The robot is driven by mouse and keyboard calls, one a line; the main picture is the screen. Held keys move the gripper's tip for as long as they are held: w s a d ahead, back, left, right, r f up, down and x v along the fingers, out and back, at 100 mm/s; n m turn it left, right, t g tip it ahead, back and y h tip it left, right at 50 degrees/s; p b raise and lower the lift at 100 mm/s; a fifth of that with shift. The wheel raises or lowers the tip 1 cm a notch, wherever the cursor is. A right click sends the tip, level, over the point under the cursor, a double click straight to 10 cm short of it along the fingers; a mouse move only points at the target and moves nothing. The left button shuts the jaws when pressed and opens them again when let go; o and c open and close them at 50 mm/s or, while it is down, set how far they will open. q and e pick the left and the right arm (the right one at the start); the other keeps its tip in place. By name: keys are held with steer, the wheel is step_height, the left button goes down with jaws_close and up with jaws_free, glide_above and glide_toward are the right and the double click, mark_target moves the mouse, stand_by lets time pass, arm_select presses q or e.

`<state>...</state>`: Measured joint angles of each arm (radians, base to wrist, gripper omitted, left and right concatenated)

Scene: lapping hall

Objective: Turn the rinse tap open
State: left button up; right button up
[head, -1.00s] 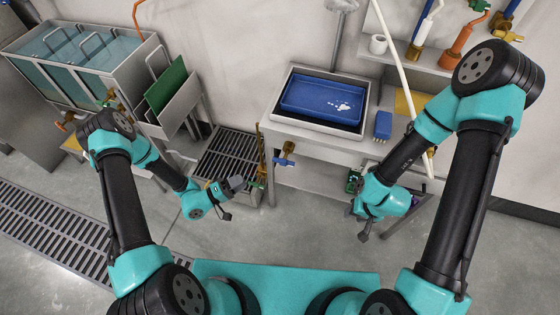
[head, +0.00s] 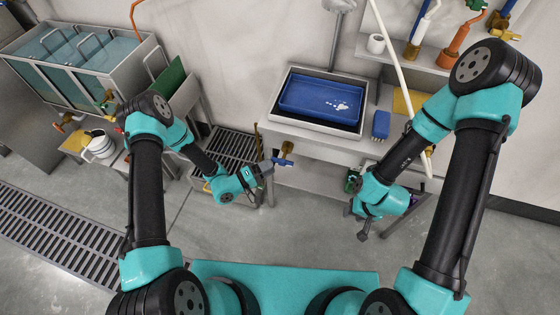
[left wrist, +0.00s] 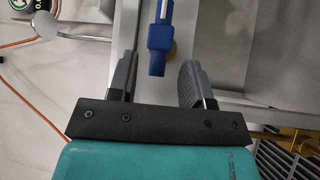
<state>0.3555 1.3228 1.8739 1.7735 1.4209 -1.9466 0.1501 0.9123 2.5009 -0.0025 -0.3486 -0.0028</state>
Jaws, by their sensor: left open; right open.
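A tap with a blue lever handle (head: 286,161) and a brass body sits at the left front of the bench that carries the blue tray. My left gripper (head: 267,172) is open and empty, just left of this tap and close to it. In the left wrist view the blue handle (left wrist: 158,40) shows between the two open fingers (left wrist: 158,68). My right gripper (head: 363,232) is open and empty, low in front of the bench's right side, away from the tap.
A blue tray (head: 322,97) lies in the bench basin, with a blue brush (head: 381,124) to its right. A slatted floor unit (head: 232,146) stands left of the tap. Tanks (head: 75,50) are at far left. More taps (head: 461,40) are on the upper right shelf.

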mark_target(280, 160)
arm_select(q)
steer(key=x, duration=0.5)
steer(key=shift+w, duration=0.1)
steer(key=shift+c, duration=0.3)
jaws_close()
